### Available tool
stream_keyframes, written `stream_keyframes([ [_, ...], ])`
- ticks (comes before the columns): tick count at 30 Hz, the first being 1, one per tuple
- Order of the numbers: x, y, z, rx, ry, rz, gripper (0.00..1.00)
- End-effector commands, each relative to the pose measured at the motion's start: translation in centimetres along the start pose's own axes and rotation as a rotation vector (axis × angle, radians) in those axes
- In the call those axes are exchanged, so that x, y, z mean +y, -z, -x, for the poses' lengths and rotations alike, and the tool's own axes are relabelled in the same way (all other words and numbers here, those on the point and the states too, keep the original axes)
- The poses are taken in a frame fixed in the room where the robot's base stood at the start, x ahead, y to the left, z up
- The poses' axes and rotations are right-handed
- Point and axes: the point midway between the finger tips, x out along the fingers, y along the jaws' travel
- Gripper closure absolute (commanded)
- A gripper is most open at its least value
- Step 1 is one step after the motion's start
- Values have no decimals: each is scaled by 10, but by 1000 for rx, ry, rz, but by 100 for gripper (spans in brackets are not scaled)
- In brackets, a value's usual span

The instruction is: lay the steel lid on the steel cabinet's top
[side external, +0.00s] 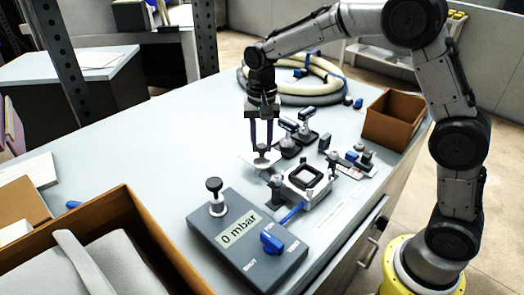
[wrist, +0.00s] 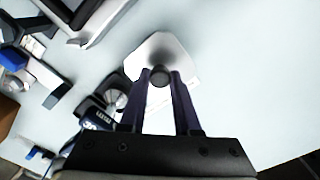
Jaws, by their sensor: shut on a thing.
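The steel lid (side external: 250,160) is a thin pale plate with a dark round knob on top. My gripper (side external: 262,147) is shut on that knob, fingers pointing down. In the wrist view the lid (wrist: 178,52) shows beyond the fingertips of my gripper (wrist: 159,76). I cannot tell whether the plate touches the bench or hangs just above it. The steel cabinet (side external: 325,190) is a small square metal box with a black square frame on its top. It stands right of and nearer than the lid, apart from it. In the wrist view the cabinet (wrist: 110,22) is cut off at upper left.
Dark blue-handled clamps (side external: 307,136) stand just behind the cabinet. A gauge box (side external: 245,240) reading "0 mbar" is in front. A coiled hose (side external: 325,75) and a brown bin (side external: 395,120) lie farther back. The bench (side external: 150,150) is clear left of the lid.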

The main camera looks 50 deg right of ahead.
Motion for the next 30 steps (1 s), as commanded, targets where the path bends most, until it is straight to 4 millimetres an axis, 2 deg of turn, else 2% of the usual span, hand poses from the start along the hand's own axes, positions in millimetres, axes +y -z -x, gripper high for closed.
stream_keyframes([
  [3,1,-1,-18,-2,-2,0,100],
  [6,1,-1,-27,-1,-1,0,100],
  [19,1,-1,-32,0,0,0,100],
  [20,1,-1,-32,-1,-1,0,66],
  [24,1,-1,-32,-1,-1,0,40],
  [30,1,-1,-32,-1,-1,0,39],
])
